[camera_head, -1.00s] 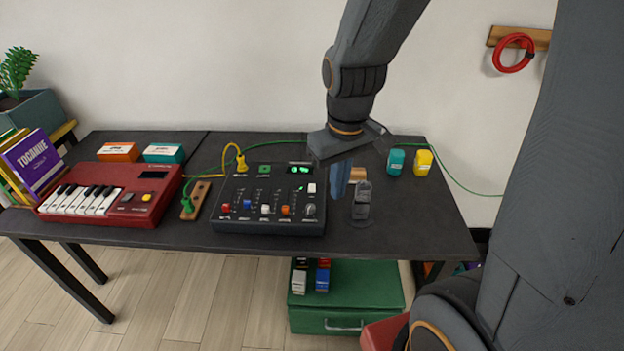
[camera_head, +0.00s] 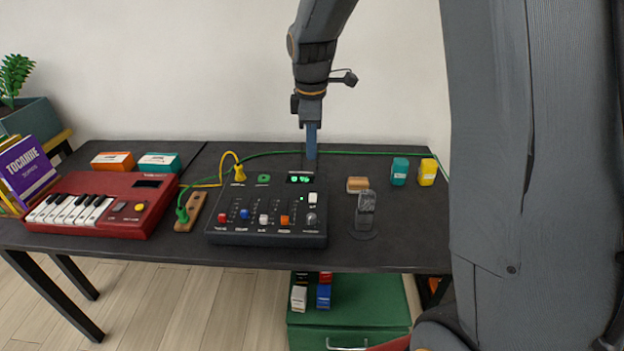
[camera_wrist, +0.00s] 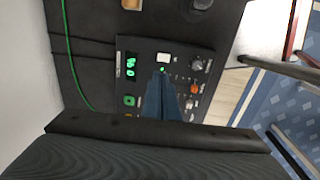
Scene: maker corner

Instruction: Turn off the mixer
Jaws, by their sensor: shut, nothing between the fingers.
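The mixer (camera_head: 240,232) is a dark box on the table with coloured slider caps, a knob and a lit green display (camera_head: 299,179). A white switch (camera_head: 313,198) sits near its right edge, with a small green light beside it. In the wrist view the mixer (camera_wrist: 205,68) shows its display (camera_wrist: 130,66), the white switch (camera_wrist: 163,57) and a green light. My gripper (camera_head: 311,157) is shut and empty, pointing down above the back right part of the mixer. In the wrist view its blue fingers (camera_wrist: 162,75) end close to the white switch; contact cannot be told.
A red keyboard (camera_head: 120,222) stands left of the mixer. A grey handheld device (camera_head: 366,208) on a stand, a wood block (camera_head: 357,185) and teal (camera_head: 399,171) and yellow (camera_head: 428,172) containers stand to the right. Green and yellow cables run behind the mixer.

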